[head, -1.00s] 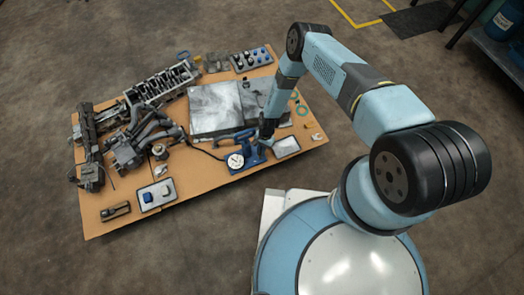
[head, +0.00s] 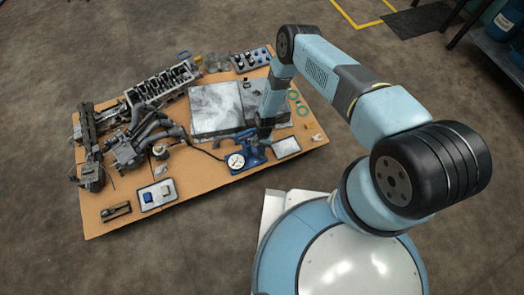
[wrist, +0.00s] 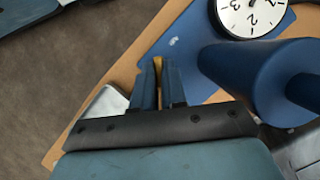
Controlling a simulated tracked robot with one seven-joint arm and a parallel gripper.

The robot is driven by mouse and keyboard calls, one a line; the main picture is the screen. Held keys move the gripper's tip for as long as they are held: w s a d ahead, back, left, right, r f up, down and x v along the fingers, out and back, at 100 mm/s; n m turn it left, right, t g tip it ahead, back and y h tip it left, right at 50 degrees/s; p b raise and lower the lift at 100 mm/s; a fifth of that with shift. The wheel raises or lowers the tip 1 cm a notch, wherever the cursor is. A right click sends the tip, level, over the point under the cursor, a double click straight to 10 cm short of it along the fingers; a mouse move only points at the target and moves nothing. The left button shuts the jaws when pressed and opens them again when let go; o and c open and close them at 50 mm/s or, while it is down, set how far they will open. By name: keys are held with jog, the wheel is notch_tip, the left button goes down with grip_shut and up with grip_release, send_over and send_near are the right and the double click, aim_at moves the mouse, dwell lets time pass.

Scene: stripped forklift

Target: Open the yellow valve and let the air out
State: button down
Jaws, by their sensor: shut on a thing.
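In the wrist view the two fingers of my gripper (wrist: 159,85) are closed together, with a thin strip of the yellow valve (wrist: 158,66) showing between them. Most of the valve is hidden by the fingers. The blue base plate (wrist: 182,42) lies below, with a white-faced gauge (wrist: 252,12) and a large blue cylinder (wrist: 262,72) to the right. In the head view the gauge (head: 236,161) sits at the left of the blue pump (head: 252,151). My gripper (head: 264,140) is at the right part of the pump, and the valve cannot be made out there.
The pump stands near the front edge of the brown board (head: 215,188). A grey-topped tray (head: 286,147) lies close to its right. Dark metal parts (head: 135,145) crowd the left side, and a grey plate (head: 215,106) lies behind the pump.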

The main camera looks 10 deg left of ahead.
jog(key=c, duration=1.2)
grip_release()
jog(key=v, duration=0.7)
jog(key=shift+r, duration=0.45)
jog(key=shift+a, duration=0.1)
